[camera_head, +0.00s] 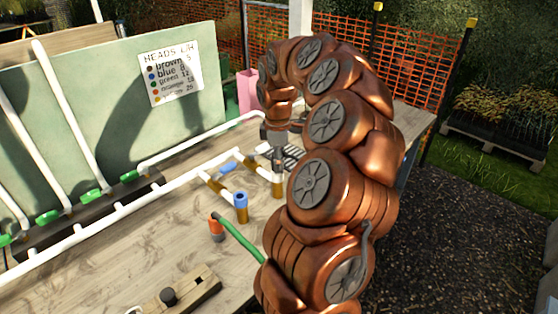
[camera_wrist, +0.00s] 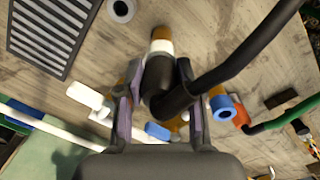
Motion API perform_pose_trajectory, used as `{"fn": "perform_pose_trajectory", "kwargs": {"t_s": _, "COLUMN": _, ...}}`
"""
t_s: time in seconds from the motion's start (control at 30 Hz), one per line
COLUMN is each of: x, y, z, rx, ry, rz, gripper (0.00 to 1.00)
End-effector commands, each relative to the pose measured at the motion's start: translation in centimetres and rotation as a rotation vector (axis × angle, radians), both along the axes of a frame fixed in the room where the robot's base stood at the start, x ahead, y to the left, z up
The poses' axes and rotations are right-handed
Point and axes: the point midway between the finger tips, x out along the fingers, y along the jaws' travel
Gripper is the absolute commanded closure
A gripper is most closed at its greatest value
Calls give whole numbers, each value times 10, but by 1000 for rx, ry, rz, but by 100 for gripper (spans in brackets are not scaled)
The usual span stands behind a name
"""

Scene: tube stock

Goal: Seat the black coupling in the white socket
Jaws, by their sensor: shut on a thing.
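My gripper (camera_wrist: 158,92) is shut on the black coupling (camera_wrist: 160,82), which has a thick black hose bending away to the upper right in the wrist view. Just beyond the coupling is the white socket (camera_wrist: 160,47), a white band on a brown post. In the wrist view the coupling's end overlaps or meets the white band; I cannot tell how deep it sits. In the head view my gripper (camera_head: 278,140) is directly above the brown post with the white socket (camera_head: 277,177). The coupling is hard to make out there.
A dark grate (camera_wrist: 52,35) lies beside the socket. White pipes (camera_head: 125,210) run along the bench. A wooden block (camera_head: 200,290) with a black knob is at the front.

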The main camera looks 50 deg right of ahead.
Motion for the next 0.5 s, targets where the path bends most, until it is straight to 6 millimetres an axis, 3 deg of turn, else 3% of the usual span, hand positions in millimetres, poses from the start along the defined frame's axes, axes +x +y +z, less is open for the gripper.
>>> {"fn": "perform_pose_trajectory", "kwargs": {"t_s": 0.5, "x": 0, "y": 0, "z": -8, "rx": 0, "ry": 0, "rz": 0, "gripper": 99}}
